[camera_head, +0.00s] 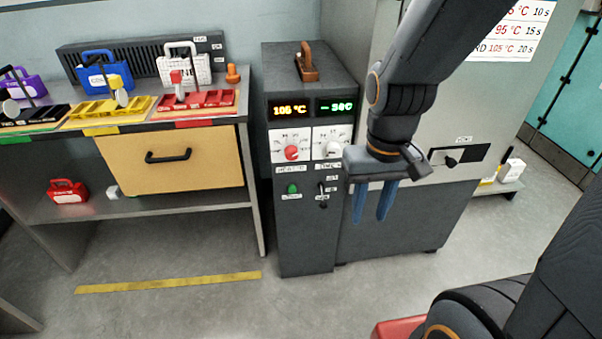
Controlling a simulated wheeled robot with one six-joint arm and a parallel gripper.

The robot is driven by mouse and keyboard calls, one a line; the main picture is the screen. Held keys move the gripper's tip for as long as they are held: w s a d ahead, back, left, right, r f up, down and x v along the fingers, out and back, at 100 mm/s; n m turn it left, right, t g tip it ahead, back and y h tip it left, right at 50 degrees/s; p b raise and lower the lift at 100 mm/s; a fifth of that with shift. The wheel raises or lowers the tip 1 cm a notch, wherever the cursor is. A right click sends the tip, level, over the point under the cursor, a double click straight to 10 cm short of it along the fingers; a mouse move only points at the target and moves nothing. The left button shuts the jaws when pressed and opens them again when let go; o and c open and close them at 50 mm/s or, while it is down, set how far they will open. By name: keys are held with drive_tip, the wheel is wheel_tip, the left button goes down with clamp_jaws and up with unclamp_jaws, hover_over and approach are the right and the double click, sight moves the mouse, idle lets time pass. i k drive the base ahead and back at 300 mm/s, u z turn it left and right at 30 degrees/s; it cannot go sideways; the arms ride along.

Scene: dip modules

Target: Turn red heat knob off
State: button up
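The red heat knob (291,153) is on a white dial plate on the upper front of a dark grey control cabinet (305,240). The orange display (289,111) above it reads 105 °C. Its pointer setting is too small to tell. A white knob (333,149) sits on the dial to its right, under a green display (337,107). My gripper (372,218) hangs to the right of the knobs, apart from them, with blue fingers pointing down. A small gap shows between the fingers, and nothing is held between them.
A green button (292,188) and a black toggle switch (322,200) sit below the dials. A brown handle (306,62) stands on the cabinet top. To the left is a bench with a wooden drawer (170,160) and coloured modules. The floor in front of the cabinet is clear.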

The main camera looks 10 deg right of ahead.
sight(291, 152)
drive_tip(key=z, duration=1.15)
drive_tip(key=k, duration=0.7)
drive_tip(key=u, duration=0.6)
